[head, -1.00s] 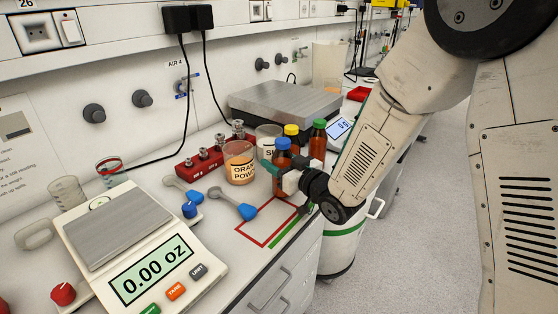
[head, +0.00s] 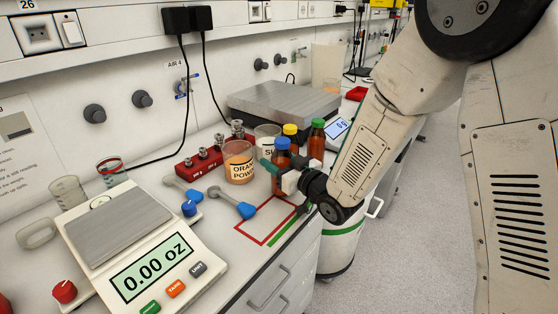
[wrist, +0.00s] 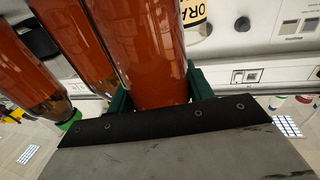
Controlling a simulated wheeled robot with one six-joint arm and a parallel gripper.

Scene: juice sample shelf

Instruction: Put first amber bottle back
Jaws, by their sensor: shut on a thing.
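An amber bottle with a blue cap (head: 283,145) stands upright at the front of a group of bottles, near the bench's front edge. I cannot tell whether the held bottle's base touches the bench.
A red outlined square (head: 264,238) lies empty in front of the bottles. An orange powder jar (head: 239,162) stands close left, with a blue-ended spoon (head: 237,203) nearby. A scale (head: 150,262) reads 0.00 oz. A metal-topped balance (head: 285,101) is behind.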

